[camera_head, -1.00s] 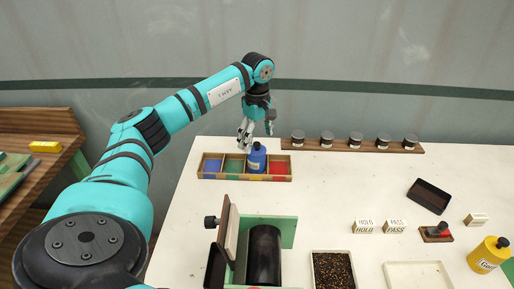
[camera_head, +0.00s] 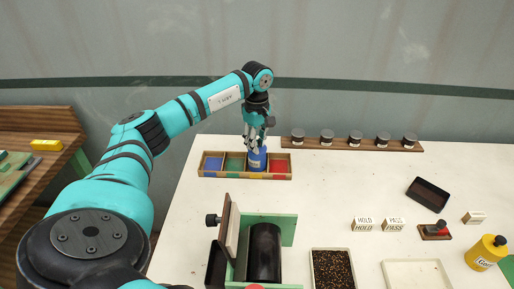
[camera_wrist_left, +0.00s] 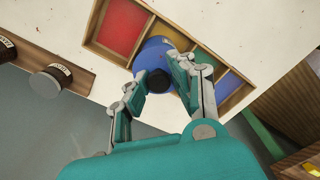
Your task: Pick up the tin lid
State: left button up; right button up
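I cannot single out one tin lid with certainty. Several small round tins with dark sides and greyish tops (camera_head: 327,135) stand in a row on a wooden strip; two show at the left of the left wrist view (camera_wrist_left: 48,80). Contact is hard to tell. My right gripper is not in view.
A drum device (camera_head: 264,250) stands at the front, beside a tray of dark grains (camera_head: 333,276). A black tray (camera_head: 428,195), HOLD and PASS blocks, a red-knobbed stamp (camera_head: 437,230) and a yellow bottle (camera_head: 486,252) are at right. The table's middle is clear.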

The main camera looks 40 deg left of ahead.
pick_arm(q)
jog(key=shift+f, duration=0.2)
grip_shut()
jog(key=shift+r, duration=0.15)
